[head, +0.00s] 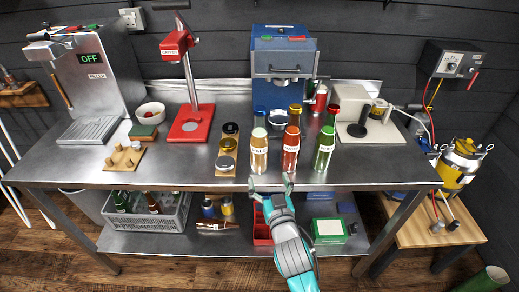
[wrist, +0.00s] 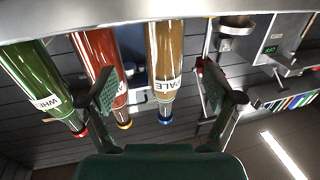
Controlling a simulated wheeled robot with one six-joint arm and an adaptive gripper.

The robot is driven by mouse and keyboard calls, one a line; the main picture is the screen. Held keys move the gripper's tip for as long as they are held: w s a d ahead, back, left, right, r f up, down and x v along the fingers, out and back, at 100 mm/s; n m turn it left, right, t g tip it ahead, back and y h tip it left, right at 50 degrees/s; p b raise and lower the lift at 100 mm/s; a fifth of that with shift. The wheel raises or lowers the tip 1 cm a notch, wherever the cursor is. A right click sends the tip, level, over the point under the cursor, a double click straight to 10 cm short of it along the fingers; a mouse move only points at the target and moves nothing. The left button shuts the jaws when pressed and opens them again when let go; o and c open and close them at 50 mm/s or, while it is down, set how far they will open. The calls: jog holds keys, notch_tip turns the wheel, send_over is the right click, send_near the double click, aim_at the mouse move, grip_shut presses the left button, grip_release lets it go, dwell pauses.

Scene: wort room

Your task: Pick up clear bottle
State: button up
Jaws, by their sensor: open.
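Three filled bottles stand upright in a row near the bench's front edge. The left one (head: 258,152) has amber-tan contents, a white PALE label and a blue cap; it looks like the clear-glass one, though tint is hard to judge. It also shows upside down in the wrist view (wrist: 164,70). The middle bottle (head: 290,150) is red-brown, the right one (head: 323,150) green. My gripper (head: 270,182) is open and empty at the bench's front edge, apart from the bottles. In the wrist view, the PALE bottle appears between its fingers (wrist: 168,98), the red-brown one partly behind a finger.
The steel bench (head: 200,178) has clear room at front left. Stacked jars (head: 228,150) stand just left of the PALE bottle. A red capper (head: 188,120) is further left. A grey crate (head: 150,215) sits on the lower shelf.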

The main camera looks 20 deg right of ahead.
aim_at(260, 159)
jog(key=shift+w+d+f, duration=0.1)
jog(key=shift+w, duration=2.3)
jog(key=shift+w+d+f, duration=0.1)
jog(key=shift+w, duration=2.25)
jog(key=shift+r, duration=0.1)
grip_shut()
